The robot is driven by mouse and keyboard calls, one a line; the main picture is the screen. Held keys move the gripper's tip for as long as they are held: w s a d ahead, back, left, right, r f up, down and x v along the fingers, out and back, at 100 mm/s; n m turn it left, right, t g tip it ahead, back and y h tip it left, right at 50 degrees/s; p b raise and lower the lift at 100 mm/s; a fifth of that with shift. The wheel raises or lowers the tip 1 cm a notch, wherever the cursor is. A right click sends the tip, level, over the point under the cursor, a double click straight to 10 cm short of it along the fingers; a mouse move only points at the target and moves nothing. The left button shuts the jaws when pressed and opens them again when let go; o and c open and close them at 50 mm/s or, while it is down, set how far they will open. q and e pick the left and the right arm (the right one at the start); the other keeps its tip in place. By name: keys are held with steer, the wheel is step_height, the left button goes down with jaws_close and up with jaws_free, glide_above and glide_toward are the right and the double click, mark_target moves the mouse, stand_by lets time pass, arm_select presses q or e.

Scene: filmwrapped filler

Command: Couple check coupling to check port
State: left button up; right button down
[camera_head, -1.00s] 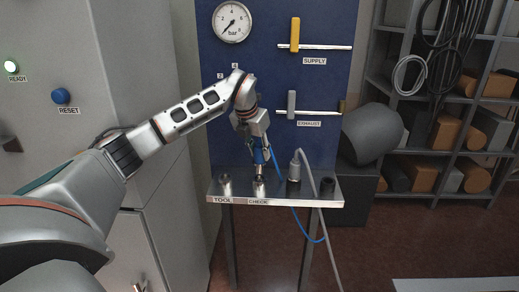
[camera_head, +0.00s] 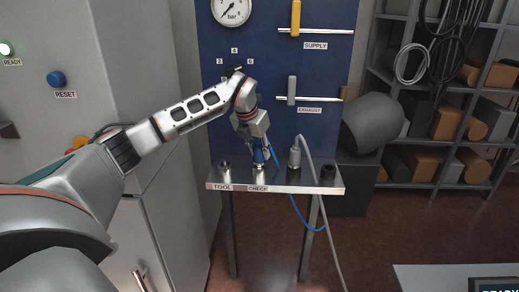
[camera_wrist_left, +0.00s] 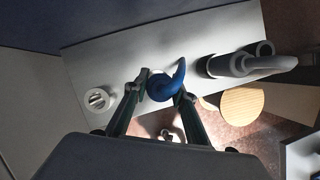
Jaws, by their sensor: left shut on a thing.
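My left gripper (camera_head: 260,150) is shut on the blue check coupling (camera_head: 258,157), from which a blue hose hangs. The coupling points down at the silver check port (camera_head: 260,172), behind the CHECK label on the metal shelf (camera_head: 300,188). The coupling's lower end is right at the port's top; I cannot tell if it is seated. In the left wrist view the blue coupling (camera_wrist_left: 165,87) sits between the fingertips (camera_wrist_left: 160,80) and hides the port. My right gripper is not in view.
The tool port (camera_head: 225,170) stands empty left of the check port. A grey coupling (camera_head: 294,157) with a grey hose stands close on the right, then a dark port (camera_head: 328,173). The blue panel (camera_head: 270,75) with gauge (camera_head: 231,9) and valve handles rises behind.

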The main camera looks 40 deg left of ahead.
arm_select(q)
steer(key=shift+f, duration=0.1)
steer(key=shift+f, duration=0.1)
stand_by(0.7)
steer(key=shift+f, duration=0.15)
stand_by(0.5)
steer(key=o, duration=1.3)
steer(key=v, duration=0.7)
steer(key=shift+s, duration=0.15)
